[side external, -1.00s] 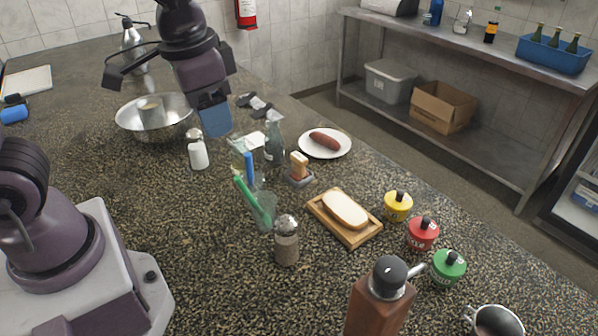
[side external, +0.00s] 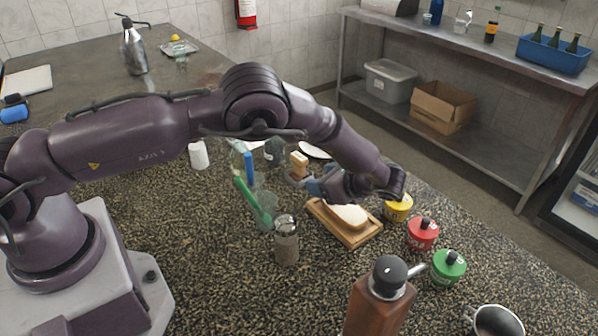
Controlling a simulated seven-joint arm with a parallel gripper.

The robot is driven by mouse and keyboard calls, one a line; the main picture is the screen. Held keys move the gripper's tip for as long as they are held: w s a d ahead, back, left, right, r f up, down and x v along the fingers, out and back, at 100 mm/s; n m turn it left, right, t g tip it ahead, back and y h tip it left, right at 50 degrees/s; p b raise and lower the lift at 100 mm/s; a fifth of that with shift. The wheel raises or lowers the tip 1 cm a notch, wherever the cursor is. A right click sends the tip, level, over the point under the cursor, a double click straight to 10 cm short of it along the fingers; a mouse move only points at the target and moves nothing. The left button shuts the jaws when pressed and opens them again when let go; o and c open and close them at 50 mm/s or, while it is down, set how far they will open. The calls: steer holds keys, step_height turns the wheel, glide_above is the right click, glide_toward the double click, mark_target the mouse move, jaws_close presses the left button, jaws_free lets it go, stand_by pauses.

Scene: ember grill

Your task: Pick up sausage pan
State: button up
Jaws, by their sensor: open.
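The white plate (side external: 314,151) shows only as a sliver behind my forearm. The sausage is hidden behind my arm. No pan shows in this view; the round metal bowl's place is covered by my arm. My gripper (side external: 316,187) is low over the counter, just beyond the wooden board with bread and beside the small brush-like item. It points left in the picture and is open. Its fingers are small and partly hidden, and I cannot tell whether they touch anything.
The counter's front middle is clear.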

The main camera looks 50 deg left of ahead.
mark_target(301, 157)
steer(key=shift+m+t+y, duration=0.5)
steer(key=shift+m+y, duration=0.1)
steer(key=shift+m, duration=0.2)
steer(key=w+r, duration=0.3)
steer(key=shift+w, duration=0.1)
steer(key=shift+a+m, duration=0.15)
steer(key=shift+m, duration=0.15)
steer(key=x, duration=0.8)
steer(key=s+x, duration=0.1)
steer(key=x, duration=0.3)
steer(key=shift+a, duration=0.4)
jaws_close()
